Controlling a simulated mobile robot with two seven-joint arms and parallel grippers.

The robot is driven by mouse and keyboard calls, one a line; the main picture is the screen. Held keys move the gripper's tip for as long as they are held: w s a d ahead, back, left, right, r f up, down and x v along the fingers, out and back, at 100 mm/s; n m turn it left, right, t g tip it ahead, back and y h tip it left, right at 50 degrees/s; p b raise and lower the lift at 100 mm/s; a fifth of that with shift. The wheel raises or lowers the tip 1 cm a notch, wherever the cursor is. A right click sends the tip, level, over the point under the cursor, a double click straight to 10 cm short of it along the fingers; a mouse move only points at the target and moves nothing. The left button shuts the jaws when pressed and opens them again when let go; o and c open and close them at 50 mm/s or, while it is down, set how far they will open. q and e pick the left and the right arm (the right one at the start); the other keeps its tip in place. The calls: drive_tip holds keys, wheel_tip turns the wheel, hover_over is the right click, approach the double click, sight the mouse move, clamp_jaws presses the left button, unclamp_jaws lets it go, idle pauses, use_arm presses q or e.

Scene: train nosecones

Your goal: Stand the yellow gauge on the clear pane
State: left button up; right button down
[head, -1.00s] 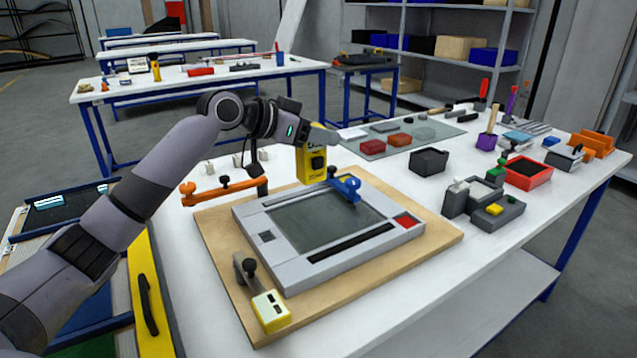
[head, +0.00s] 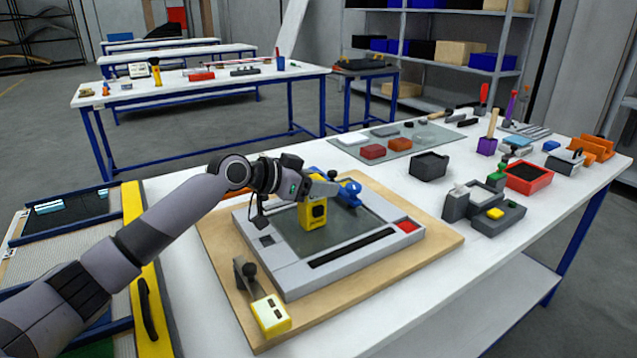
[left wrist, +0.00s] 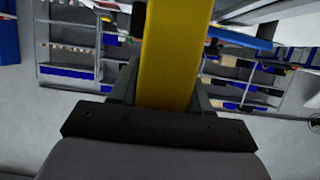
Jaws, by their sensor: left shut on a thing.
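The yellow gauge (head: 313,226) is a boxy yellow block with a dark face. It is upright over the clear pane (head: 345,233), a dark greenish sheet set in a grey frame (head: 293,279). Whether its base touches the pane is hard to tell. My left gripper (head: 320,190) is shut on the upper part of the gauge. In the left wrist view the gauge (left wrist: 172,55) fills the space between the fingers. A blue clamp (head: 348,193) is just right of the gauge at the frame's far edge. My right gripper is not in view.
The frame lies on a wooden board (head: 405,260) on the white table. A second yellow block (head: 270,314) and a dark-knobbed clamp (head: 246,272) are at the board's near left. A black bin (head: 429,166) and a red bin (head: 528,178) stand to the right.

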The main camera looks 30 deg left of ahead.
use_arm(q)
drive_tip(key=shift+f, duration=0.15)
drive_tip(key=o, duration=1.3)
drive_tip(key=b+v, duration=0.1)
drive_tip(key=v, duration=1.1)
drive_tip(key=shift+r+b, duration=0.25)
drive_tip(key=shift+b, duration=0.1)
